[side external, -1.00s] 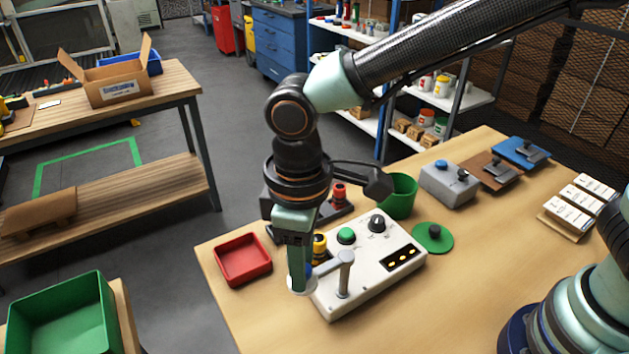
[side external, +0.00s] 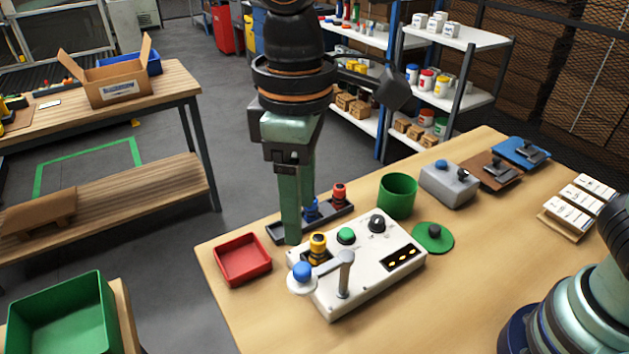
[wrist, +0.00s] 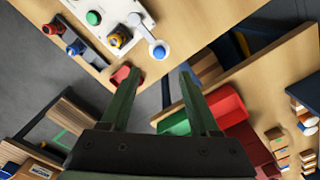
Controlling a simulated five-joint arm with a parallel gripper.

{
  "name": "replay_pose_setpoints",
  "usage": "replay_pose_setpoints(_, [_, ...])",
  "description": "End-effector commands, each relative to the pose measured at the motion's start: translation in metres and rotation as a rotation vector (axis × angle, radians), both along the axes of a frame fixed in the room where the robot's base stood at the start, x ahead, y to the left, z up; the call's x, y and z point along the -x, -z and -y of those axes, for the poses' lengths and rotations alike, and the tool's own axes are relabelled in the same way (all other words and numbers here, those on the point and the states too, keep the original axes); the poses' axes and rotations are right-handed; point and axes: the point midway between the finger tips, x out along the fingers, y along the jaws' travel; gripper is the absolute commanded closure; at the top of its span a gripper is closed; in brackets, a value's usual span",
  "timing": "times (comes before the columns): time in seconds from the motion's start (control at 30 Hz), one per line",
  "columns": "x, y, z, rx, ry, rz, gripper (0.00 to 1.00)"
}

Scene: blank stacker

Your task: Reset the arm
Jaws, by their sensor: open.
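My gripper (side external: 299,222) is raised above the table by the back left of the white control box, fingers pointing down, open and empty. In the wrist view my gripper (wrist: 156,80) has its two green fingers apart with nothing between them. The white control box (side external: 372,285) carries a green button (side external: 346,236), a black knob (side external: 377,223) and a yellow knob (side external: 318,244). At its left front a blue ball (side external: 302,271) sits over a pale round end of a crank arm, joined to a grey post (side external: 344,275). The blue ball also shows in the wrist view (wrist: 159,52).
A red tray (side external: 243,259) lies left of the box. A dark rack (side external: 277,231) with blue and red knobs stands behind it. A green cup (side external: 397,195), a green disc (side external: 432,238) and a grey box (side external: 449,185) stand to the right. The front table is clear.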

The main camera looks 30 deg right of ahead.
Motion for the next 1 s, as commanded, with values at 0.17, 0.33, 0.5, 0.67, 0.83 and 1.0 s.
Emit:
replay_pose_setpoints(0.17, [0.0, -0.017, 0.0, -0.001, 0.0, 0.001, 0.38])
replay_pose_setpoints(0.33, [0.0, -0.02, 0.0, 0.0, 0.0, 0.0, 0.38])
replay_pose_setpoints(0.5, [0.0, -0.02, 0.0, 0.0, 0.0, 0.0, 0.38])
replay_pose_setpoints(0.67, [-0.006, -0.022, 0.013, -0.014, 0.034, 0.014, 0.38])
replay_pose_setpoints(0.83, [-0.025, -0.029, 0.074, -0.072, 0.185, 0.084, 0.38])
replay_pose_setpoints(1.0, [-0.034, -0.029, 0.153, -0.135, 0.387, 0.194, 0.38])
